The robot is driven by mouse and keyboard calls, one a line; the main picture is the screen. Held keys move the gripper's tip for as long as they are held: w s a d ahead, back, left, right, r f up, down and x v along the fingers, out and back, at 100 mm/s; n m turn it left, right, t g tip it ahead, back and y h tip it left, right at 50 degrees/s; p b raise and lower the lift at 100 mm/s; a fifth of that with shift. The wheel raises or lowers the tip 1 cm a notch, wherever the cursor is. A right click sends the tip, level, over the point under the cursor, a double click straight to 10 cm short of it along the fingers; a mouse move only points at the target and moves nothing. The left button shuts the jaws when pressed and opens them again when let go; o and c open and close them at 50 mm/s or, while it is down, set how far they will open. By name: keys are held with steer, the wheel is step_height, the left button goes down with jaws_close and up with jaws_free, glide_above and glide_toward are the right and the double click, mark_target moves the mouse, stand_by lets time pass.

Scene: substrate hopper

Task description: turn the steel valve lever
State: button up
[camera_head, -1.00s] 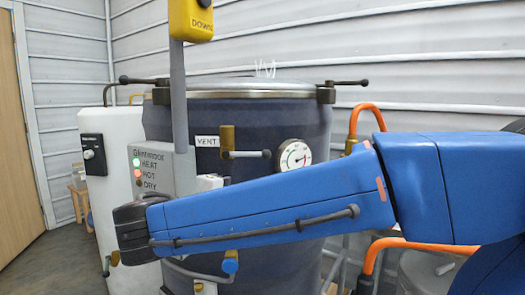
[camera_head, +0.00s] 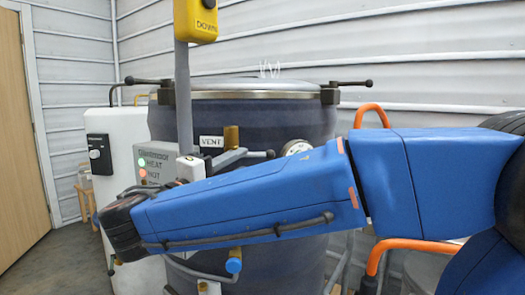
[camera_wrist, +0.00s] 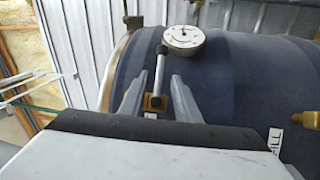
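The steel valve lever (camera_wrist: 160,66) runs from a brass valve fitting (camera_wrist: 152,102) toward the gauge in the wrist view and ends in a dark grip. In the head view the lever (camera_head: 258,154) points right from the brass fitting (camera_head: 231,137), beside the VENT label. My gripper (camera_wrist: 158,82) is open, with one finger on each side of the lever near its fitting. Gaps show between lever and fingers in the wrist view. In the head view a grey finger shows by the fitting, and my blue arm hides most of the gripper.
A round gauge (camera_wrist: 184,37) sits just beyond the lever's end on the dark vessel (camera_head: 290,115). A control box (camera_head: 150,157) and yellow pendant (camera_head: 195,20) are close by. A lower valve with a blue knob (camera_head: 233,262) is below my arm.

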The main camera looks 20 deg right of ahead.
steer(key=x, duration=1)
steer(key=shift+w+d+r, duration=0.1)
steer(key=shift+w+d, duration=0.1)
steer(key=shift+d, duration=0.1)
jaws_close()
